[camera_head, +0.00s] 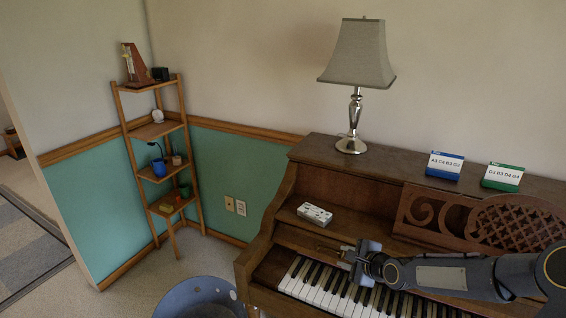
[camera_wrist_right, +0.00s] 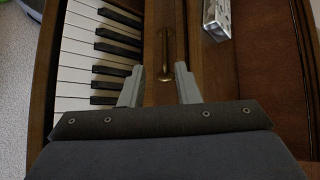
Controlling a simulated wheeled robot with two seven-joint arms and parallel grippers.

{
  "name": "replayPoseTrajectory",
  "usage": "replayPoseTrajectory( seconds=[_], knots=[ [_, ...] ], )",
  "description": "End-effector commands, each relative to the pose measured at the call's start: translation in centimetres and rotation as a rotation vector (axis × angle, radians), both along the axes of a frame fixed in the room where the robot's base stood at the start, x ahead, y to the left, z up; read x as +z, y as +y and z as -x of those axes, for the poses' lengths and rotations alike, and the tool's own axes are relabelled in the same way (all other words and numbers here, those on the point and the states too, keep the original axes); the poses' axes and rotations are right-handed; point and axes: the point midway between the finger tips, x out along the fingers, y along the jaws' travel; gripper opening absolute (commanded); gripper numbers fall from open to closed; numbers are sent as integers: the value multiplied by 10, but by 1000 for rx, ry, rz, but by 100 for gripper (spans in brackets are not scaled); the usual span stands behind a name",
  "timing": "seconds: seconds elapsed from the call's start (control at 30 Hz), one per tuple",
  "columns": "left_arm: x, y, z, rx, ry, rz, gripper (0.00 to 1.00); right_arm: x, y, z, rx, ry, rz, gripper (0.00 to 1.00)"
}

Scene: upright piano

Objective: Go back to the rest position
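My right gripper (camera_head: 345,255) comes in from the right over the left end of the keyboard of the piano (camera_head: 325,152). In the right wrist view its two fingers (camera_wrist_right: 158,86) are spread with nothing held between them. A brass handle (camera_wrist_right: 166,72) on the piano's wood shows just past the fingertips, between them in the picture; I see no finger touching it. The keys (camera_head: 325,287) are uncovered. My left gripper is not in view.
A white patterned box (camera_head: 314,213) lies on the piano ledge, also in the wrist view (camera_wrist_right: 217,18). A corner shelf (camera_head: 160,150) and a blue rounded object (camera_head: 195,298) are left.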

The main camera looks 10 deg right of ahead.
Motion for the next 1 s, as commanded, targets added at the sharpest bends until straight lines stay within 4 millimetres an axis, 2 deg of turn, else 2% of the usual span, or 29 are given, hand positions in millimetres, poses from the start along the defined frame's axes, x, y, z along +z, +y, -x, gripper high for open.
replayPoseTrajectory(
  seconds=[0.07, 0.17, 0.3, 0.37, 0.5, 0.6, 0.73, 0.83, 1.0],
  knots=[
    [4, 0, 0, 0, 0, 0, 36, 19, 3, 14, 64, 4, 117, 29],
    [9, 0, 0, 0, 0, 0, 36, 45, 4, 46, 188, 27, 337, 29],
    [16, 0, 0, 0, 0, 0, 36, 86, 2, 110, 396, 66, 650, 29],
    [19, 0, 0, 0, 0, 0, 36, 103, 2, 140, 485, 78, 756, 29],
    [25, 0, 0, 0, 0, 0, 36, 132, 6, 215, 699, 74, 936, 29],
    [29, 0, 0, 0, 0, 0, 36, 143, 14, 264, 854, 30, 1011, 29],
    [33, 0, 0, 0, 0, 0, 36, 147, 29, 314, 1027, -62, 1056, 29],
    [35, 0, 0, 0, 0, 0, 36, 146, 39, 338, 1116, -129, 1071, 29],
    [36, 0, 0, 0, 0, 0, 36, 144, 46, 353, 1181, -181, 1079, 29]
  ],
)
